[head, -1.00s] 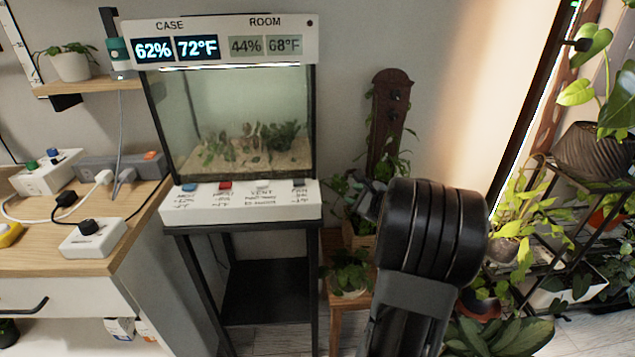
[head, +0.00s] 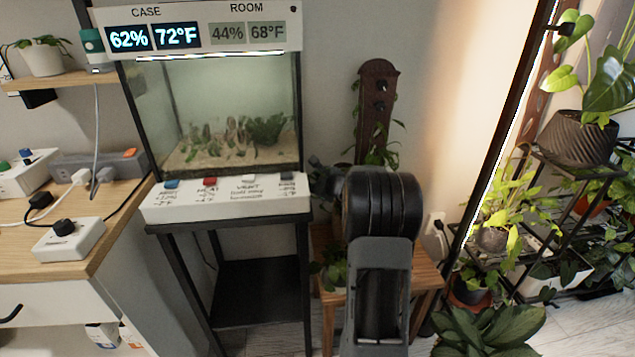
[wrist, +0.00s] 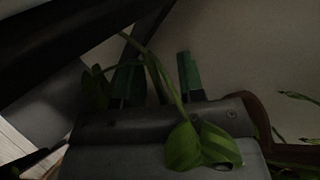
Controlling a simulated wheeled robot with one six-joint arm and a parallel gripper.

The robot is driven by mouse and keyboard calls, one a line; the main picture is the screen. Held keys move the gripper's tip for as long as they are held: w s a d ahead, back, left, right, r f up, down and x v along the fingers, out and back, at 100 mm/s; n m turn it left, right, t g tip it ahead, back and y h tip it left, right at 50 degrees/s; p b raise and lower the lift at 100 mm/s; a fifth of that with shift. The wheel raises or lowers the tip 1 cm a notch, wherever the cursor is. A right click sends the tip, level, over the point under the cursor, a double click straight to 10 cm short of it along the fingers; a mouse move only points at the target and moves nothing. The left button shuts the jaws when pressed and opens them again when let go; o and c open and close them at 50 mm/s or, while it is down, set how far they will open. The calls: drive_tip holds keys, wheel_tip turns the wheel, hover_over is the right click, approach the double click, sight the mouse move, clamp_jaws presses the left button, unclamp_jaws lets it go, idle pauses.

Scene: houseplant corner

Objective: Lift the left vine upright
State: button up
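A dark wooden board (head: 376,110) with small dark clips stands against the wall behind my arm. Green vine leaves (head: 380,155) show at its lower part; the rest of the plant is largely hidden by my arm. In the wrist view a green vine stem (wrist: 152,65) runs down across the gap between the fingers of my gripper (wrist: 158,75), with broad leaves (wrist: 200,148) over the gripper body. The two green-padded fingers stand apart. I cannot tell whether the stem lies between them or in front. In the head view my fingertips are hidden.
A glass case (head: 225,115) on a black stand (head: 255,285) is left of my arm. A wooden stool (head: 425,262) with a potted plant (head: 335,268) is below. A plant rack (head: 560,170) crowds the right. A wooden counter (head: 85,275) with switch boxes is far left.

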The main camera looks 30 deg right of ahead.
drive_tip(key=shift+w, duration=0.2)
drive_tip(key=shift+c, duration=0.5)
clamp_jaws()
